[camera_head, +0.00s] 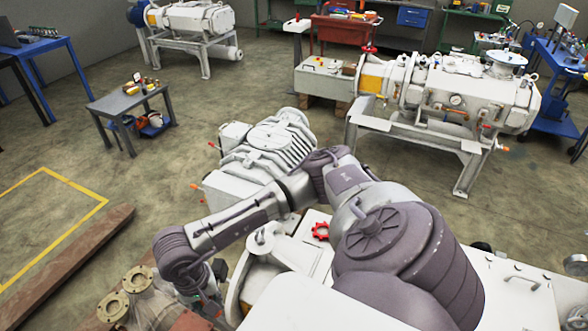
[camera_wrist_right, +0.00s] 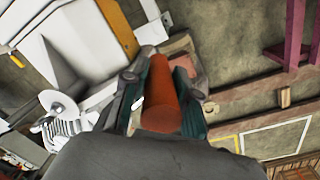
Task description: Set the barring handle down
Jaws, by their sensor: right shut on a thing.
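The barring handle (camera_wrist_right: 160,98) is an orange-red cylinder in the right wrist view. My right gripper (camera_wrist_right: 160,80) is shut on it, with a teal-padded finger on each side. The handle's far end points up in that view, over the floor and machine parts; I cannot tell if it touches anything. In the head view my right arm reaches across the white machine (camera_head: 310,262) to its left end, and the wrist bends down there. The right gripper and the handle are mostly hidden in that view. My left gripper is not in view.
Flanged pipe ends (camera_head: 138,279) stand near the wrist at lower left. A brown beam (camera_head: 75,255) lies on the floor beside a yellow-lined area. A small grey table (camera_head: 128,97) with items stands farther back. Another white vacuum machine (camera_head: 450,90) stands at back right.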

